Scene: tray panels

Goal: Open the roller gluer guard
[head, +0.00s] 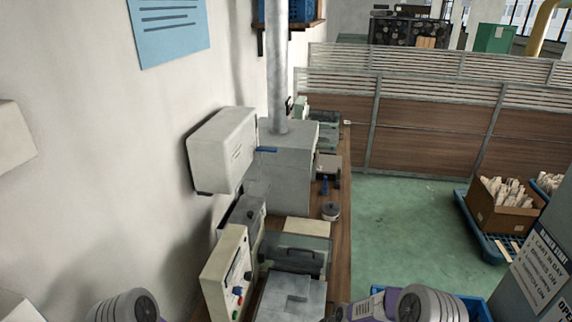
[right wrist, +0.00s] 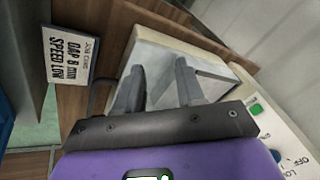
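The machine with a cream control panel (head: 228,275), taken as the roller gluer, stands on the bench at the bottom of the head view. A see-through guard (head: 312,244) with a dark bar handle covers its far part. Its panel also shows in the right wrist view (right wrist: 282,138), with a green button and "OFF" lettering. My right gripper (right wrist: 158,82) is open, its two dark fingers apart over a pale box-like part (right wrist: 160,52). Whether the fingers touch anything is unclear. A thin dark bar (right wrist: 93,97) lies left of the fingers. My left gripper is out of view.
A job card (right wrist: 70,57) reads "GAP 8 mm, SPEED LOW". A large grey box with a duct (head: 285,165) stands farther along the bench by the wall. Green floor (head: 400,235) is clear on the right, before a carton (head: 490,218) on a blue pallet.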

